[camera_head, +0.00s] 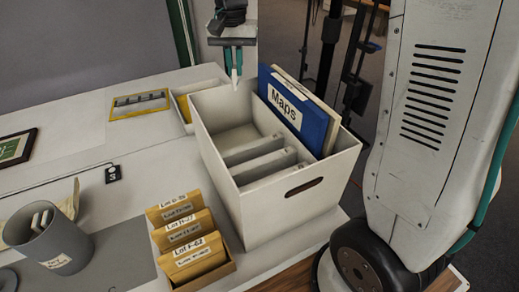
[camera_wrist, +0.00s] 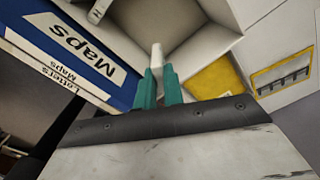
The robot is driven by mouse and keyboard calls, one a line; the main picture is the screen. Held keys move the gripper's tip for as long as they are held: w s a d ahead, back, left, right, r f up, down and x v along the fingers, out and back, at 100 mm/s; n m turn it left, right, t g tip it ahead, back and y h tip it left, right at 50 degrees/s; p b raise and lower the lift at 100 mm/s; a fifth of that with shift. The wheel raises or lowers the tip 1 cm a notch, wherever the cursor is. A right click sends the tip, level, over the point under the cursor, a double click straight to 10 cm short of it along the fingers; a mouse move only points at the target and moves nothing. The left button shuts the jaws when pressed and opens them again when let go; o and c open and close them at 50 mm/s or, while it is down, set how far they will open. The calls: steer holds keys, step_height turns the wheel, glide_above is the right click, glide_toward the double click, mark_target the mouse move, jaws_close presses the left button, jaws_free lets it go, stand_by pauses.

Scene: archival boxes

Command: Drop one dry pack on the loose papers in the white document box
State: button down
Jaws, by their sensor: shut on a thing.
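The white document box (camera_head: 285,216) stands open at the table's right, with grey dividers (camera_head: 255,155) inside. A blue "Maps" folder (camera_head: 297,115) stands upright along its right side; it also shows in the wrist view (camera_wrist: 75,45). My gripper (camera_head: 233,70) is above the far end of the box. Its teal fingers (camera_wrist: 161,88) are shut on a slim white dry pack (camera_wrist: 156,56), which points down over the box's far compartment. I cannot make out the loose papers. A grey cup (camera_head: 58,250) at the front left holds more white packs (camera_head: 42,220).
A tray of tan lot envelopes (camera_head: 185,240) stands just left of the box. Behind the box is a smaller white container (camera_head: 203,84) with a yellow item. A yellow-framed piece (camera_head: 140,104) and a dark-framed green picture (camera_head: 14,148) lie farther left.

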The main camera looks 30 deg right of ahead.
mark_target(235, 82)
steer(key=shift+a+f, duration=0.1)
steer(key=shift+f, duration=2.35)
steer(key=c, duration=1.4)
jaws_free()
steer(key=shift+c, duration=0.2)
step_height(235, 82, up, 8)
steer(key=shift+f, duration=0.1)
